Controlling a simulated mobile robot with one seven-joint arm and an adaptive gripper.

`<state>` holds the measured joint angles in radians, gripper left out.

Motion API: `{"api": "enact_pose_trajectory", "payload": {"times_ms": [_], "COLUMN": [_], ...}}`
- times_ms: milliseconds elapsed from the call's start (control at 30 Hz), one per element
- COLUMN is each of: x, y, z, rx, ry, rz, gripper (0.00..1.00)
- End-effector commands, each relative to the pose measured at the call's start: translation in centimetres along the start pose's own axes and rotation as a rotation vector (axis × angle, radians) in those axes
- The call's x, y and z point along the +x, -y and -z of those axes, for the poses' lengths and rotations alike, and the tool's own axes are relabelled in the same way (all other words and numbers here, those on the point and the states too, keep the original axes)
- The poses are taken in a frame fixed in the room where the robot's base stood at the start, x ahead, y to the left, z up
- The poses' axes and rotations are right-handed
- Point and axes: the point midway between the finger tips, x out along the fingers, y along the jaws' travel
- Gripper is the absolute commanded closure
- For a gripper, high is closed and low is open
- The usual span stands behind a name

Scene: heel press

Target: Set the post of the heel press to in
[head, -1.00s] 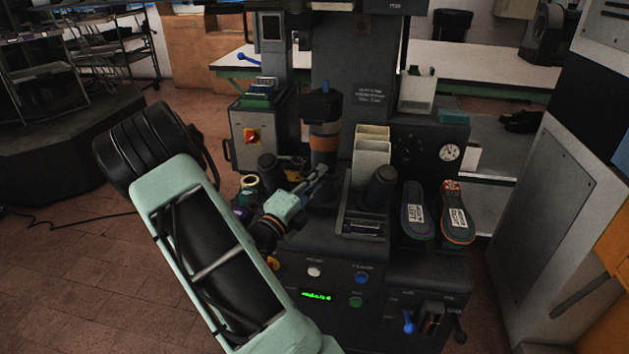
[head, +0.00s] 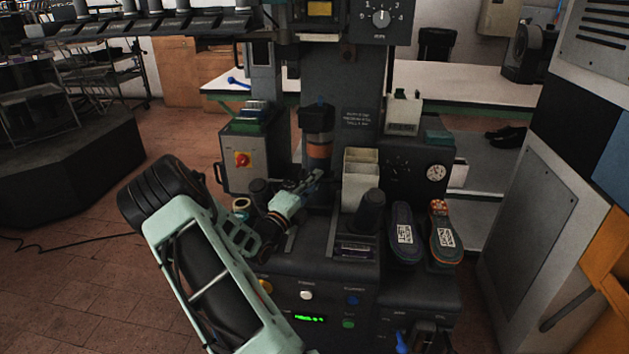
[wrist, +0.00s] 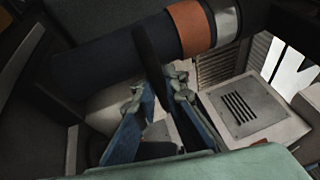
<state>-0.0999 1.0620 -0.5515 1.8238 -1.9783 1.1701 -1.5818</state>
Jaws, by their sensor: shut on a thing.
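The heel press (head: 352,100) stands in front of me in the head view. Its dark upright post (head: 318,122) has an orange band and a steel ring, and stands close before the press column. My gripper (head: 312,182) is at the post's lower end. In the wrist view the post (wrist: 125,58) crosses the top of the picture. A thin dark bar (wrist: 148,48) by the post runs down between my gripper's fingers (wrist: 160,95), which are shut on it. The fingers partly hide where they grip, and the post's foot is hidden in the head view.
Two shoe soles (head: 403,232) lie on the press's right side. A grey cabinet (head: 525,190) stands at the far right. Floor is open at the left.

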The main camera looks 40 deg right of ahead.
Motion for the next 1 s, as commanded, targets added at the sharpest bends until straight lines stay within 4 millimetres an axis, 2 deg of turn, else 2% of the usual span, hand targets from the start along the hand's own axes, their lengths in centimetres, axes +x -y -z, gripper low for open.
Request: {"api": "enact_pose_trajectory", "payload": {"times_ms": [33,167,533,667,1000], "x": [0.3,0.3,-0.4,-2.3,-9.2], "y": [0.4,0.4,0.2,0.1,0.2], "z": [-0.3,-0.2,-0.2,-0.3,-0.2], "rx": [0.004,0.004,0.003,0.003,0.001], "ry": [0.005,0.004,0.004,0.006,0.005], "rz": [0.007,0.006,0.003,0.001,0.003], "gripper": [0.87,0.72,0.71,0.71,0.71]}}
